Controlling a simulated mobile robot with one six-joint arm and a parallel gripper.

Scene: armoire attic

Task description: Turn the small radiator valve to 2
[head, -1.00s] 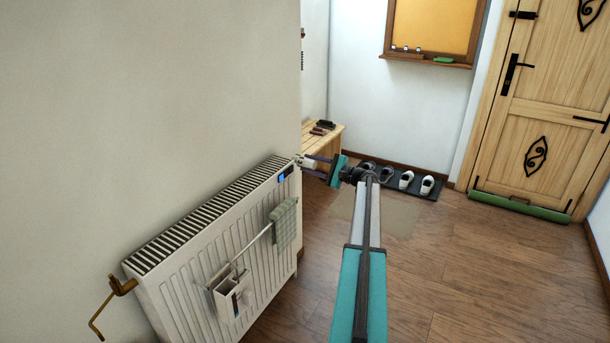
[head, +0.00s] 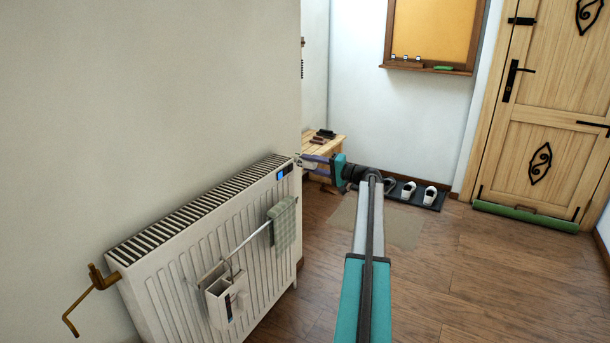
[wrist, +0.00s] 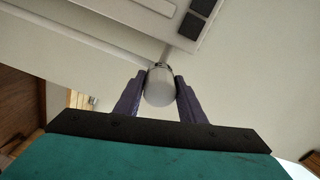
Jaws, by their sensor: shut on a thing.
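The small radiator valve (wrist: 159,87) is a pale, rounded knob on a short stem at the radiator's end, seen in the wrist view. My gripper (wrist: 160,84) has its two dark purple fingers on either side of the knob, shut on it. In the head view my gripper (head: 306,160) reaches the far upper corner of the white radiator (head: 180,270), where the fingers mostly hide the knob. No number or mark on the knob is readable.
A towel (head: 284,222) and a white box (head: 222,298) hang on the radiator's front. A brass crank (head: 92,285) juts from its near end. A wooden bench (head: 322,157) and a shoe mat (head: 428,207) lie beyond. The floor at right is clear.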

